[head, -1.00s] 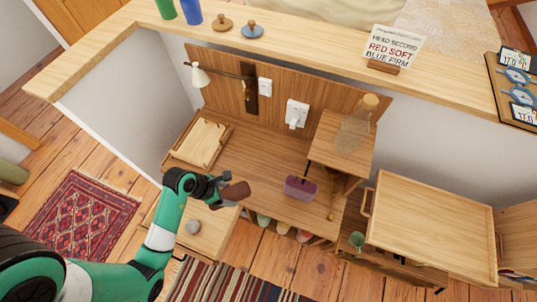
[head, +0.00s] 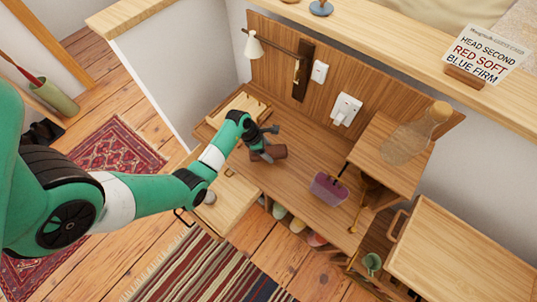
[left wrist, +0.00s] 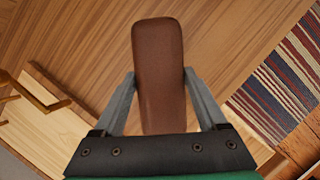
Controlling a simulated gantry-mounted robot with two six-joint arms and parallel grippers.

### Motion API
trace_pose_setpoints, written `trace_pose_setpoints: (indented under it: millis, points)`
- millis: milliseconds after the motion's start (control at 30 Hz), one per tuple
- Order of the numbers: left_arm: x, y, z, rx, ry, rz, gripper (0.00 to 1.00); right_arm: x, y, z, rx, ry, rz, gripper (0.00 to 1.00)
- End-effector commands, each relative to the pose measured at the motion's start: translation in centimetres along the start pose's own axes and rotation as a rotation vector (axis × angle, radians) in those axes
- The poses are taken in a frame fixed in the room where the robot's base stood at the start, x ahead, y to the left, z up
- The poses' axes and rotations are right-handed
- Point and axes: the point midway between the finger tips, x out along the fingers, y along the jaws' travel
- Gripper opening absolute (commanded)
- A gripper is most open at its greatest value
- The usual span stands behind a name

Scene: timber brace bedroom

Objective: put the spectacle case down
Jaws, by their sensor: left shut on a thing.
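The brown spectacle case (left wrist: 159,70) is held between the two fingers of my left gripper (left wrist: 160,88) in the left wrist view. Wooden desk surface shows behind it there. In the head view my left gripper (head: 262,150) is over the left part of the wooden desk (head: 300,150), and the case (head: 273,153) shows at its tip. I cannot tell whether the case touches the desk top. My right gripper is not in view.
A purple container (head: 328,189) stands on the desk to the right. A glass carafe (head: 410,140) stands on a raised shelf. A lamp (head: 254,45) hangs on the back panel. An open drawer (head: 229,198) is at the front. The desk between the case and the container is clear.

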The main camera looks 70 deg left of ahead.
Motion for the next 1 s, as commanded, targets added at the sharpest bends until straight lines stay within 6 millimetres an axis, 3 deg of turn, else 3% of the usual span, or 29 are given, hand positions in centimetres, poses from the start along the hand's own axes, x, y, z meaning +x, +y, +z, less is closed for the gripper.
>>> trace_pose_setpoints:
  millis: [100, 300, 700, 733, 833, 1000]
  points:
    - [0.4, 0.2, 0.0, 0.000, 0.000, 0.000, 0.16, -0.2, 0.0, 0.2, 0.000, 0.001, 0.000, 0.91]
    - [3.3, 0.4, -1.1, -0.001, 0.001, -0.001, 0.16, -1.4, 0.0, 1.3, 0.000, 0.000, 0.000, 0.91]
    - [3.8, 0.4, -1.3, 0.000, 0.000, 0.000, 0.16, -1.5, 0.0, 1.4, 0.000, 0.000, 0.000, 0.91]
    - [3.7, 0.4, -1.3, 0.000, 0.000, 0.000, 0.80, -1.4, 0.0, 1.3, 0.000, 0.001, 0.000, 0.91]
    - [3.6, 0.4, -1.3, 0.000, 0.000, 0.000, 0.98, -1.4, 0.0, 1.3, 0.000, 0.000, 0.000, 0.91]
    - [3.6, 0.4, -1.3, 0.000, 0.001, 0.000, 1.00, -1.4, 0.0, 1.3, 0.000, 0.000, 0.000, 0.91]
